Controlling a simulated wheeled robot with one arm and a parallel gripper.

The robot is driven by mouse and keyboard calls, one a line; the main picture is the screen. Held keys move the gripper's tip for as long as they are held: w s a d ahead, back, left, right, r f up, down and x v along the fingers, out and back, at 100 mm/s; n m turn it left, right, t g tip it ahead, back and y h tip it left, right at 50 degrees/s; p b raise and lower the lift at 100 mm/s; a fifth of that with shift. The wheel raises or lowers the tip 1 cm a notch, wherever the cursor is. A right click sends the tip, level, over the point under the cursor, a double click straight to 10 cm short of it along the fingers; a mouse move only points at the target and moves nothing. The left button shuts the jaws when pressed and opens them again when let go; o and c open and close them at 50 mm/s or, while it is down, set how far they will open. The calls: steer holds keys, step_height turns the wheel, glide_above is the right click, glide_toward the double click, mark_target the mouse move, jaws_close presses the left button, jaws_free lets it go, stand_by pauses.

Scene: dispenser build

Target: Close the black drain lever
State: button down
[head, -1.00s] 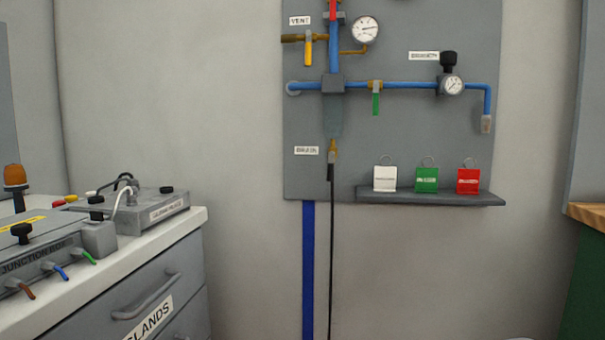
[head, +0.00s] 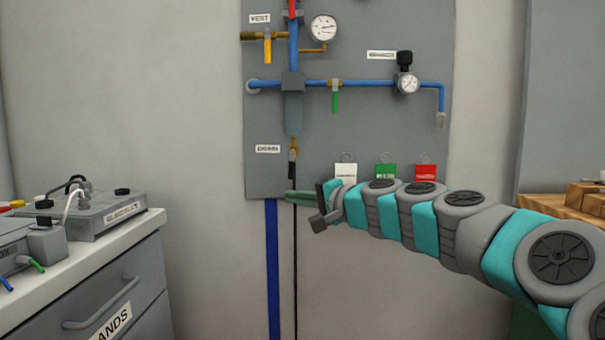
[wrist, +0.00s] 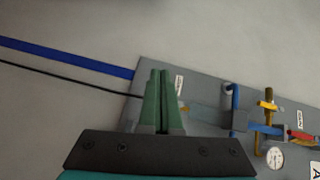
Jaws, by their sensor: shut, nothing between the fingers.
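The black drain lever (head: 292,168) hangs straight down below the brass drain fitting (head: 294,146), beside the DRAIN label (head: 268,149) on the grey wall panel. My gripper (head: 288,196) is in front of the panel's lower edge, just below the lever's lower end in the head view. Its green fingers are together with nothing between them. In the wrist view the fingers (wrist: 161,72) point up over the panel's edge. The lever is not clearly seen there and may be hidden behind the fingers. I cannot tell whether the fingers touch it.
A green-handled valve (head: 335,101), a yellow-handled valve (head: 267,51) and gauges sit higher on the panel. White, green and red tags (head: 386,171) hang right of the lever, partly behind my arm. A bench with grey boxes (head: 110,215) stands at left. Bare wall lies between.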

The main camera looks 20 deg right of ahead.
steer(key=w+d+r+m+t+h, duration=0.1)
steer(key=w+d+m, duration=0.1)
steer(key=d, duration=0.4)
steer(key=w+d+r+m+t+h, duration=0.1)
steer(key=w+d+m+t+h, duration=0.1)
steer(key=d, duration=0.4)
steer(key=shift+w+m, duration=0.3)
steer(key=shift+m, duration=0.3)
steer(key=shift+w, duration=0.1)
steer(key=p, duration=0.1)
glide_toward(292, 165)
steer(key=w+d, duration=0.1)
steer(key=w+d+f, duration=0.1)
steer(key=w, duration=0.1)
steer(key=w+d, duration=0.1)
steer(key=w, duration=0.1)
steer(key=shift+d+f, duration=0.15)
steer(key=shift+f, duration=0.05)
steer(key=a, duration=0.1)
steer(key=w+a, duration=0.2)
steer(key=shift+a+r, duration=0.15)
steer(key=shift+a, duration=0.2)
steer(key=shift+w, duration=0.1)
steer(key=shift+a+t+h, duration=0.1)
steer(key=shift+t+h, duration=0.2)
